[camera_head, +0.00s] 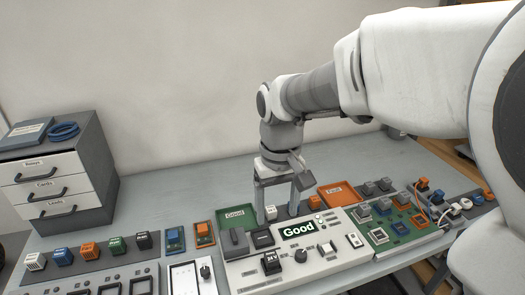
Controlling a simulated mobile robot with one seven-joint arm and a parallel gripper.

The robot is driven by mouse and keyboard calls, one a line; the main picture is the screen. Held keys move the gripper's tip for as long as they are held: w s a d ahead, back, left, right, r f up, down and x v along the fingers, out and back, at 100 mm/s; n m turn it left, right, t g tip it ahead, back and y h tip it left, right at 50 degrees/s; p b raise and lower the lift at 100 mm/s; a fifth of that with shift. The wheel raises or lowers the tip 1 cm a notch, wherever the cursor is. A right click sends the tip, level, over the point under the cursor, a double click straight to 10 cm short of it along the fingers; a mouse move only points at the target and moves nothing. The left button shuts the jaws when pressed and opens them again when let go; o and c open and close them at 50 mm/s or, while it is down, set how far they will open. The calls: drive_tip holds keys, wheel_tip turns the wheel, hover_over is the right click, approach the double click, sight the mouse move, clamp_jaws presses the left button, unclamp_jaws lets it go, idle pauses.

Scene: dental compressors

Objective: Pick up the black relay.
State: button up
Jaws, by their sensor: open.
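A black relay (145,240) stands at the right end of a row of coloured relays at the left front of the bench. Another black block (262,239) sits on the tester, below the fingers in the picture, and a black block marked 24V (271,263) sits nearer the front; I cannot tell whether these are relays. My gripper (278,213) points down over the back of the tester, its two fingers apart. A small white block (271,212) shows between the fingers; I cannot tell its depth. The gripper appears empty, well right of the black relay in the row.
The tester (240,275) shows "Good". A green tray (226,217) and an orange tray (342,196) stand behind it. A drawer cabinet (55,180) is at left. A green board (400,230) and several relays crowd the right. The bench's back strip (165,200) is clear.

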drive_tip(key=b, duration=0.1)
hover_over(272, 256)
drive_tip(key=f, duration=1)
drive_tip(key=shift+s+d+f, duration=0.15)
drive_tip(key=shift+d+f, duration=0.15)
drive_tip(key=shift+a+f+b, duration=0.2)
drive_tip(key=shift+f+b, duration=0.1)
drive_tip(key=shift+f, duration=1.05)
drive_tip(key=shift+a+f+b, duration=0.15)
drive_tip(key=shift+f+b, duration=0.1)
drive_tip(key=shift+f, duration=1.1)
drive_tip(key=shift+c, duration=0.3)
clamp_jaws()
